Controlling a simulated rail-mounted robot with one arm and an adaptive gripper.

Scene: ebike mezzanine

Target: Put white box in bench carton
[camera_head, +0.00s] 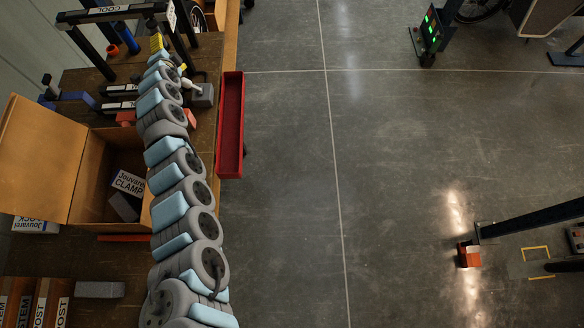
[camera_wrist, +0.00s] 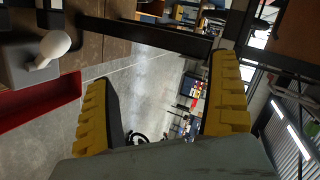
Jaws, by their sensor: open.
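The open bench carton (camera_head: 88,195) stands on the bench at the left, with a flap spread out to the left. A white box (camera_head: 128,183) labelled "Jouvarel CLAMP" lies tilted inside it, next to a grey block (camera_head: 123,207). Another white box (camera_head: 36,225) with Jouvarel lettering sits outside the carton at lower left, partly hidden by the flap. My gripper (camera_head: 157,43) is at the bench's far end, well beyond the carton. In the wrist view its yellow fingers are spread wide and empty (camera_wrist: 162,90). My arm hides the carton's right side.
A red tray (camera_head: 231,125) runs along the bench's right edge. A grey block with a white knob (camera_head: 203,95) and a black frame (camera_head: 112,14) labelled "COOL" stand near my gripper. Upright boxes (camera_head: 35,303) line the lower left.

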